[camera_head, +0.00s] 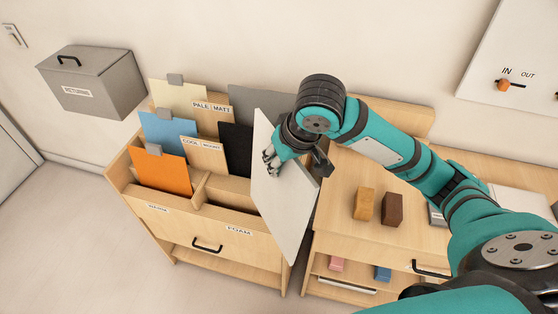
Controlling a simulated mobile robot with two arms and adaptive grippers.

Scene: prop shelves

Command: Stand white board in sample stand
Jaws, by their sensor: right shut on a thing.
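The white board (283,193) is a tall flat panel, upright but tilted, at the front right of the sample stand. My right gripper (274,158) is shut on the board near its upper part. The sample stand (197,228) is a wooden rack with stepped slots, holding a cream, a blue, an orange, a black and a grey board. The board's lower end hangs in front of the stand's right side; I cannot tell whether it touches the stand. My left gripper is not in view.
A wooden cabinet (340,215) stands right of the stand, with a tan block (364,204) and a brown block (392,209) on top. A grey box (92,84) is on the wall at left. A panel with an IN/OUT slider (508,86) hangs at upper right. The front left floor is clear.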

